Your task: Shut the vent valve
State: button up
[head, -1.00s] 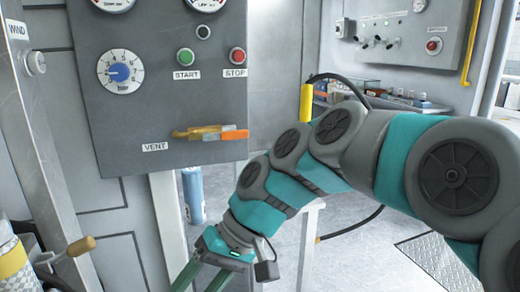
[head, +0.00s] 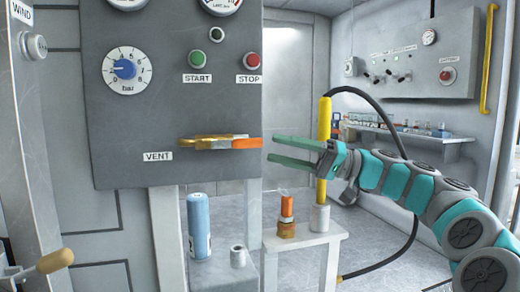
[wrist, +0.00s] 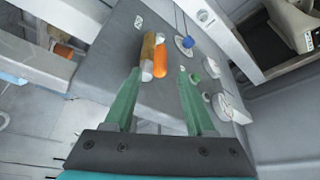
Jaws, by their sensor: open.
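The vent valve has a brass body (head: 197,142) and an orange handle (head: 247,143), on the grey panel (head: 170,100) just right of the VENT label (head: 158,156). The handle lies level, pointing right in the head view. My gripper (head: 272,150) is open and empty, just right of the handle's end, fingers pointing left at it. In the wrist view, the orange handle (wrist: 160,62) and the brass body (wrist: 148,52) lie ahead of my gripper (wrist: 158,72), between the lines of its two fingers. I cannot tell whether a finger touches the handle.
Green START (head: 197,59) and red STOP (head: 251,60) buttons and a blue-centred dial (head: 124,69) sit above the valve. Below are a blue cylinder (head: 199,228) and a small white table (head: 305,240). A yellow upright tube (head: 324,150) stands behind my gripper.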

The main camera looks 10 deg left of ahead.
aim_at(248, 143)
jog(key=x, duration=0.7)
jog(key=shift+a+b, duration=0.25)
jog(key=shift+b, duration=0.1)
grip_shut()
dwell(1.0)
